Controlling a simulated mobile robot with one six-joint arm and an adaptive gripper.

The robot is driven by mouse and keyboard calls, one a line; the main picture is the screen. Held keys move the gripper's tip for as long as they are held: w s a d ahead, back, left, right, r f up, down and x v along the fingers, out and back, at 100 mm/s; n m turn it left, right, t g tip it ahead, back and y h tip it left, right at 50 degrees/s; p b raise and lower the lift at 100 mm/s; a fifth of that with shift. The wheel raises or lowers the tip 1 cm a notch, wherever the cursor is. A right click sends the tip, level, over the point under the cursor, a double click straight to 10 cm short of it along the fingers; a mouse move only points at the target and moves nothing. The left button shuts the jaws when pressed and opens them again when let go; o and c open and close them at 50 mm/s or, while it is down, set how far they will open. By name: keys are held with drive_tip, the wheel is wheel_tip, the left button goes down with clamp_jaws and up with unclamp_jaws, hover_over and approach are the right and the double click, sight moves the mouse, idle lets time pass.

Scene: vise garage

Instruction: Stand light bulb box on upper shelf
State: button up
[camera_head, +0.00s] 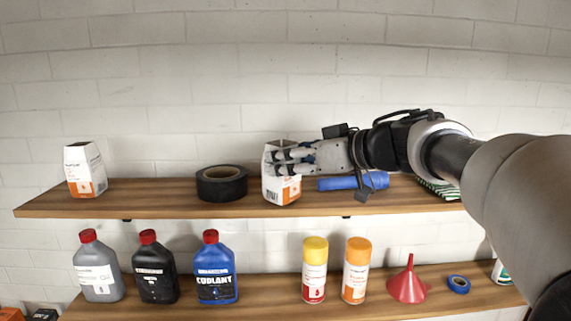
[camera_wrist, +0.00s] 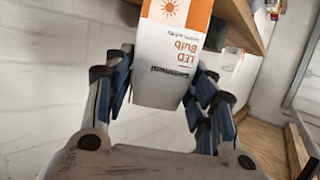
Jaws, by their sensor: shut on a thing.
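A white and orange light bulb box (camera_head: 283,188) is upright at the middle of the upper shelf (camera_head: 160,200), close to its front edge. Its base looks at shelf level; I cannot tell whether it touches the wood. My gripper (camera_head: 279,157) reaches in from the right and is shut on the box's upper part. In the wrist view the box (camera_wrist: 171,65) sits between the fingers (camera_wrist: 163,85), with "LED Bulb" print showing upside down. A similar white and orange box (camera_head: 85,169) stands at the shelf's left end.
A black tape roll (camera_head: 221,184) is just left of the held box, and a blue cylinder (camera_head: 340,183) lies to its right. The lower shelf (camera_head: 190,311) holds bottles, spray cans and a red funnel (camera_head: 408,284). Shelf space is free between the left box and the tape.

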drive_tip(key=shift+f, duration=0.2)
drive_tip(key=o, duration=1.1)
drive_tip(key=shift+o, duration=0.2)
drive_tip(key=shift+r, duration=0.1)
